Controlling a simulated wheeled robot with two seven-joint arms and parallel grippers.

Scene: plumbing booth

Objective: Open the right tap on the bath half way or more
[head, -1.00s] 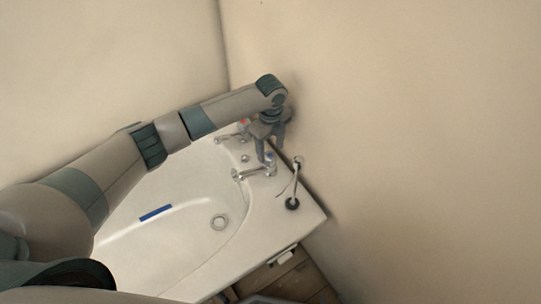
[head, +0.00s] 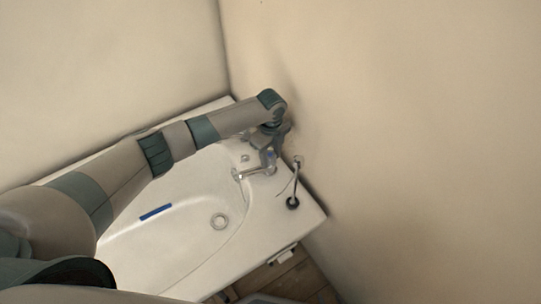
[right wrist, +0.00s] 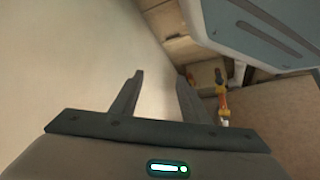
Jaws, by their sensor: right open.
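The right tap (head: 252,174) is a chrome tap with a blue mark on top and a spout over the white bath (head: 285,232). My left gripper (head: 269,157) points down at its head, with the fingers at the tap's top; whether they press on it is too small to tell. The left tap, with a red mark earlier, is now mostly hidden behind my left arm. My right gripper (right wrist: 160,95) is open and empty in the right wrist view, away from the taps.
A thin bent pipe with a black base (head: 292,203) stands on the bath rim right of the tap. The beige wall is close behind. The right wrist view shows a yellow-orange pipe fitting (right wrist: 223,105).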

